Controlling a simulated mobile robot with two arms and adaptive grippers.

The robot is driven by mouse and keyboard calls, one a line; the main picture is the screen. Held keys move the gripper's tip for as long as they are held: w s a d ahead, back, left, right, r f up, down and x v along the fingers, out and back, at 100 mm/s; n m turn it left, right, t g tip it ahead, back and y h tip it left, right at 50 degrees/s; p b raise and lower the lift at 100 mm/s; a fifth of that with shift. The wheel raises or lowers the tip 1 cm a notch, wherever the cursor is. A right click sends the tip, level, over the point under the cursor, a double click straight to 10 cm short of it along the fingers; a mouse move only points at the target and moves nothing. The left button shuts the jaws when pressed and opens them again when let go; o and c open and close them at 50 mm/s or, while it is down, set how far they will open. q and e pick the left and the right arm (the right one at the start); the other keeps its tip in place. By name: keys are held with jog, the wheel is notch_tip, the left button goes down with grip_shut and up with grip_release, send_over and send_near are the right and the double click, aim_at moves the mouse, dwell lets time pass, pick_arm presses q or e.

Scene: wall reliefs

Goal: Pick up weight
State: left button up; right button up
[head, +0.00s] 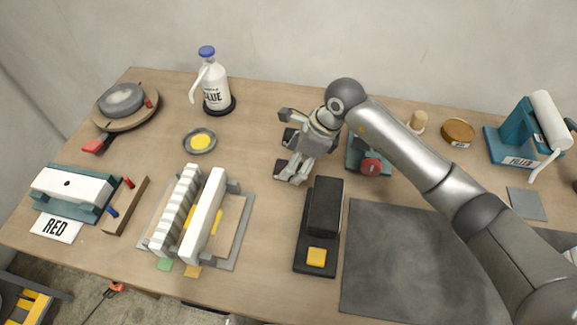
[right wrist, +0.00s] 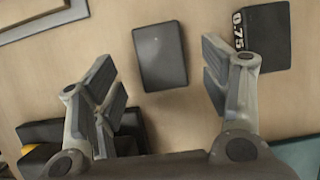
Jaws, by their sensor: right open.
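Two dark blocks lie on the wooden table under my right gripper. In the right wrist view a plain dark block (right wrist: 160,56) lies ahead, in the gap between the fingers. Another dark block marked "0.75" (right wrist: 265,38) lies at the upper right, just past the right finger. In the head view the gripper partly covers both. My right gripper (head: 287,143) points down over the table, with its arm coming in from the right. It also shows in the right wrist view (right wrist: 165,90), open with nothing between its fingers. My left gripper is out of view.
A black device with a yellow pad (head: 331,262) stands in front of the gripper. A grey frame with white blocks (head: 236,240) lies left. A glue bottle (head: 216,90) stands at the back.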

aim_at(280, 163)
jog(key=shift+x, duration=1.4)
jog(key=shift+w+r, duration=0.1)
grip_shut()
jog(key=shift+w+a+r, duration=0.1)
